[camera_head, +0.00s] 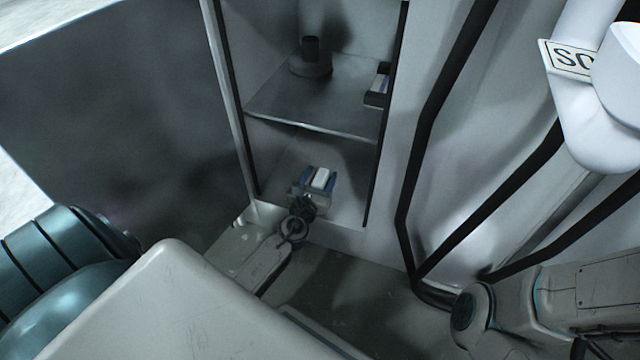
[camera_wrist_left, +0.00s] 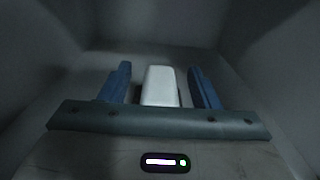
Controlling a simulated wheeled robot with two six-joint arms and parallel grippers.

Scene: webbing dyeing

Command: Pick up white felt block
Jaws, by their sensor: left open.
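The white felt block (camera_head: 320,178) sits on the bottom shelf of a cabinet. In the left wrist view the white felt block (camera_wrist_left: 160,86) stands between the two blue fingers of my left gripper (camera_wrist_left: 161,84), with a gap on each side. My left gripper (camera_head: 319,179) is open and reaches into the lower compartment around the block. The block's near lower part is hidden by the gripper's body. My right gripper is not in view; a part of an arm shows at the lower right.
The cabinet's middle shelf (camera_head: 310,108) holds a dark round object (camera_head: 311,62) and a small box (camera_head: 378,84). The compartment's side walls stand close around my left gripper. A large dark door panel (camera_head: 120,110) is at the left. Black hoses (camera_head: 430,140) run along the right.

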